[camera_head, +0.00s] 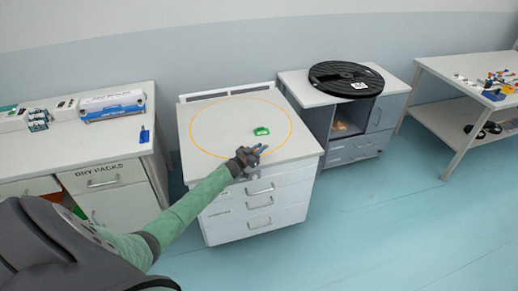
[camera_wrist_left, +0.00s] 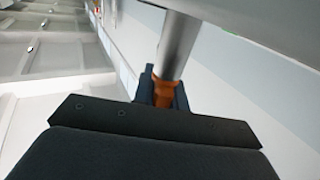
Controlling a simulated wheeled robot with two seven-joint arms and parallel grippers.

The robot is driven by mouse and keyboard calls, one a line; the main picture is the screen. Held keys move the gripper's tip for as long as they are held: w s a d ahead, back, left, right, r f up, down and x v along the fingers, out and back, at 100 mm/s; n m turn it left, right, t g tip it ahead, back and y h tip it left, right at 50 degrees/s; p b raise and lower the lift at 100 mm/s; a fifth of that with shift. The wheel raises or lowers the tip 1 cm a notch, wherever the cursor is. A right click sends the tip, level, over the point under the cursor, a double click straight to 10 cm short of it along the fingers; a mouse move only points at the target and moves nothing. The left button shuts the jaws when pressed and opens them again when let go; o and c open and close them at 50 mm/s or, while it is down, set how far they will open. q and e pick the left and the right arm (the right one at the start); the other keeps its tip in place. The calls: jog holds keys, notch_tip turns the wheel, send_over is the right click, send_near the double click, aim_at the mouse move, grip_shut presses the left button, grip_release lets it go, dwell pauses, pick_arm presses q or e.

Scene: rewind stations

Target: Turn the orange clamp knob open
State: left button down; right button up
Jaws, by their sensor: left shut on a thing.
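The orange clamp knob (camera_wrist_left: 163,90) shows in the left wrist view, at the lower end of a grey metal cylinder (camera_wrist_left: 177,48). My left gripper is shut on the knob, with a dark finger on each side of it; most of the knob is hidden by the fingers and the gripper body. In the head view my left gripper (camera_head: 259,150) is over the front right part of the middle white cabinet (camera_head: 215,125). The knob is too small to make out clearly there. My right gripper is not in view.
A green object (camera_head: 262,131) lies inside an orange ring outline on the middle cabinet's top. A black reel (camera_head: 335,76) lies on the cabinet to the right. A bench (camera_head: 75,150) with boxes stands left, and a table (camera_head: 460,75) with small parts stands far right.

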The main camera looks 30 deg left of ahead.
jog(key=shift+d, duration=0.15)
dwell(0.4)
pick_arm(q)
jog(key=c, duration=1.4)
grip_release()
jog(key=shift+c, duration=0.2)
